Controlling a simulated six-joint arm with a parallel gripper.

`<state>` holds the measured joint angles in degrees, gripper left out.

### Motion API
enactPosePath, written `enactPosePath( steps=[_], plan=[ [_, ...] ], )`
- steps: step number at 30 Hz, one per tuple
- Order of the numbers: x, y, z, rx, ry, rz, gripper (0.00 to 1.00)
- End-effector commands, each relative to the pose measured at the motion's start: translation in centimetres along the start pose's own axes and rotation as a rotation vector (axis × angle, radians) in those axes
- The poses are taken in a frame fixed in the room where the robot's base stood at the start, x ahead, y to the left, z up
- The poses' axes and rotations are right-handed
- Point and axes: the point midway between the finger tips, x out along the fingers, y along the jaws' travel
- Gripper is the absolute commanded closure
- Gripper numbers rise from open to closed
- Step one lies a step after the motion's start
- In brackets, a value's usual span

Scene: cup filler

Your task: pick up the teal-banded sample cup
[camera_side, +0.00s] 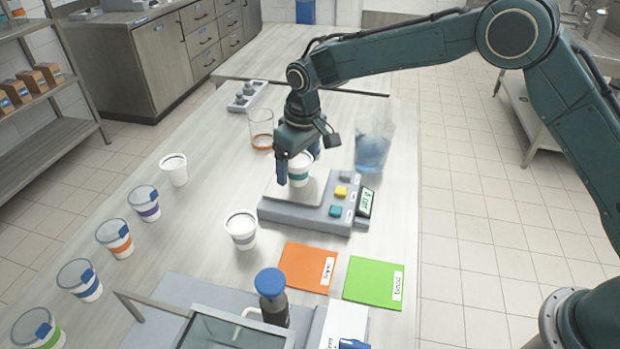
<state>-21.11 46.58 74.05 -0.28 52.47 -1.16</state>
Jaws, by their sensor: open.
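The teal-banded sample cup (299,177) is white with a teal stripe and stands upright on the pan of a grey scale (305,213). My gripper (298,164) points down over it and is open. One blue finger shows at the cup's left side and the other at its upper right, partly behind it. The fingers straddle the cup; whether either touches it cannot be told. The gripper hides part of the cup's top.
An open white cup (241,231) stands in front of the scale, another (173,170) to the left. Several lidded cups (144,203) line the left edge. A beaker (261,130) and a bluish clear container (373,150) flank the arm. Orange (305,267) and green cards (372,282) lie in front.

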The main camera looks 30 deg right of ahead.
Motion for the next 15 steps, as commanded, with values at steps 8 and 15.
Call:
enactPosePath(
  steps=[8, 15],
  plan=[
    [1.7, 0.0, 0.0, 0.0, -0.001, 0.001, 0.2],
    [1.6, 0.0, 0.0, 0.0, 0.0, 0.001, 0.2]
  ],
)
